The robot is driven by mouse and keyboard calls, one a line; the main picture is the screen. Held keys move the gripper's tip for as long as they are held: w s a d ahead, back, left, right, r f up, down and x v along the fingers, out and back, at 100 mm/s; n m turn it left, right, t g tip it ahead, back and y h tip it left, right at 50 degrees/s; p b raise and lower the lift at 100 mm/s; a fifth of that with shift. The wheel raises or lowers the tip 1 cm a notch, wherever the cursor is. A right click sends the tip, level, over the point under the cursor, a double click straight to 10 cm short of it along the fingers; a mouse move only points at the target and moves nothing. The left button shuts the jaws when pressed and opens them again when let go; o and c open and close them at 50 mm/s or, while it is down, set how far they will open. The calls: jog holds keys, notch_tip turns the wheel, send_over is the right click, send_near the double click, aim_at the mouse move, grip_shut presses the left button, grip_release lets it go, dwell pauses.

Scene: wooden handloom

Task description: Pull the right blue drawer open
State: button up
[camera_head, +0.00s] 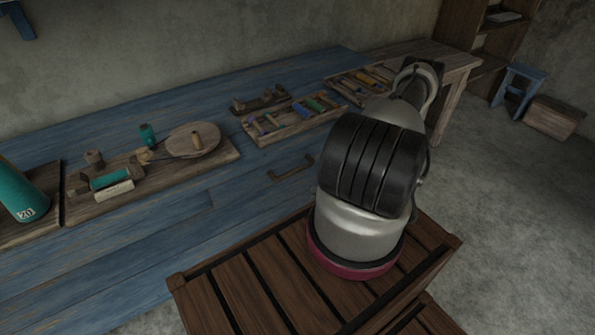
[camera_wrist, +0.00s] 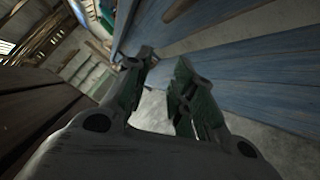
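The blue plank bench (camera_head: 140,255) runs along the wall on the left in the head view. A dark bracket-shaped handle (camera_head: 290,169) stands out from its blue wood, left of my arm. I cannot make out the drawer's edges or any gap around it. Blue planks (camera_wrist: 245,70) also show at the right in the wrist view, but no handle is clear there. My gripper (camera_wrist: 165,65) is open and empty in the wrist view, with grey floor between its green-padded fingers. In the head view my arm hides the gripper.
On the bench are a board with a wooden disc (camera_head: 193,139), a tray of spools (camera_head: 291,118), another tray (camera_head: 360,85) and a teal cone (camera_head: 22,195). A blue stool (camera_head: 518,88) and a wooden box (camera_head: 553,117) stand back right. The floor at right is clear.

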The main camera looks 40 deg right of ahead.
aim_at(297, 169)
jog(key=w+d+r+m+t+h, duration=0.1)
jog(key=w+d+r+m+t, duration=0.1)
jog(key=w+d+m+t, duration=0.25)
jog(key=shift+m+g, duration=0.55)
jog(key=shift+m, duration=0.4)
jog(key=shift+w+x, duration=0.2)
jog(key=shift+x, duration=4)
jog(key=shift+d+f, duration=0.1)
jog(key=shift+d, duration=0.05)
grip_shut()
